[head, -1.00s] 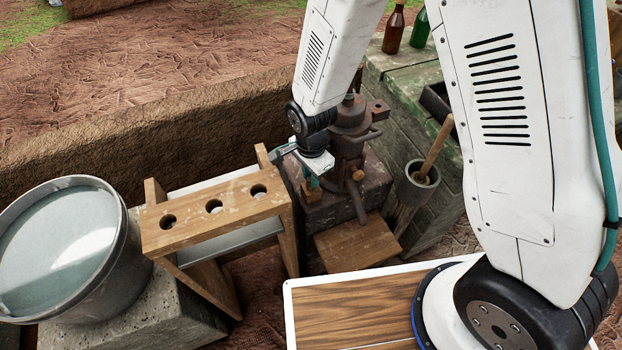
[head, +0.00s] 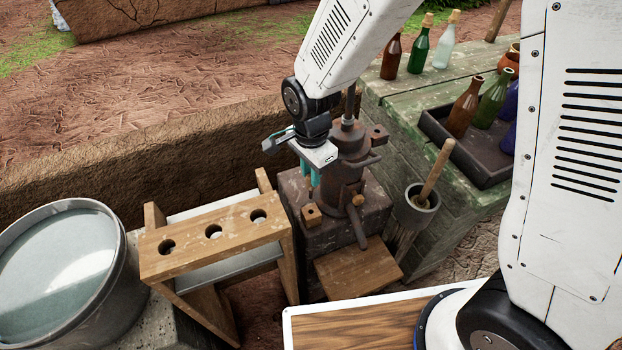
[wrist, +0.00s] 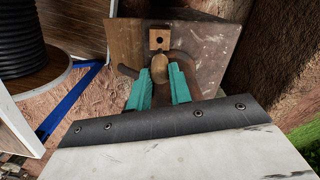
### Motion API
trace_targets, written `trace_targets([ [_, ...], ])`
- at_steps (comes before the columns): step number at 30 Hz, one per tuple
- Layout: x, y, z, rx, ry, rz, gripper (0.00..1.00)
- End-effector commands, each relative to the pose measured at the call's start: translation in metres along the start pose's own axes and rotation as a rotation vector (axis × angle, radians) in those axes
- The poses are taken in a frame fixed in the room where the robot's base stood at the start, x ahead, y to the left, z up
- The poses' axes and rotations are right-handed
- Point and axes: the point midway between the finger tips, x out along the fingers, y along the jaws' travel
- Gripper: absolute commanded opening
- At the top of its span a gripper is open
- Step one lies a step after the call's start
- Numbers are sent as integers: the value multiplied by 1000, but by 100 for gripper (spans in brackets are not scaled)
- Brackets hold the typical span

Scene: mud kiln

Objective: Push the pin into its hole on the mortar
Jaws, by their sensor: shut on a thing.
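The mortar (head: 343,170) is a rusty brown upright cylinder with side handles on a dark block, at the middle of the head view. My gripper (head: 311,178) is beside its left side, above a small wooden block (head: 311,215). In the wrist view my gripper (wrist: 161,82) has its teal fingers closed on a rounded brown piece, seemingly the pin (wrist: 160,68). A small wooden block with a dark round hole (wrist: 159,39) lies just beyond it. The pin is hidden in the head view, and I cannot tell whether it touches the block.
A wooden rack (head: 213,234) with three holes stands left of the mortar, with a grey water tub (head: 118,275) further left. A wooden board (head: 357,267) lies in front.

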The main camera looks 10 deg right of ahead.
Motion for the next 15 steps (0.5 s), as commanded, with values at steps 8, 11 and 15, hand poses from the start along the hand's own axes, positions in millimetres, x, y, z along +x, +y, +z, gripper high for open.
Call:
trace_targets([
  [8, -18, 0, 0, 0, 0, -2, 4],
  [11, -24, 0, 0, 0, 0, -1, 4],
  [15, -32, 0, 0, 0, 0, -2, 4],
])
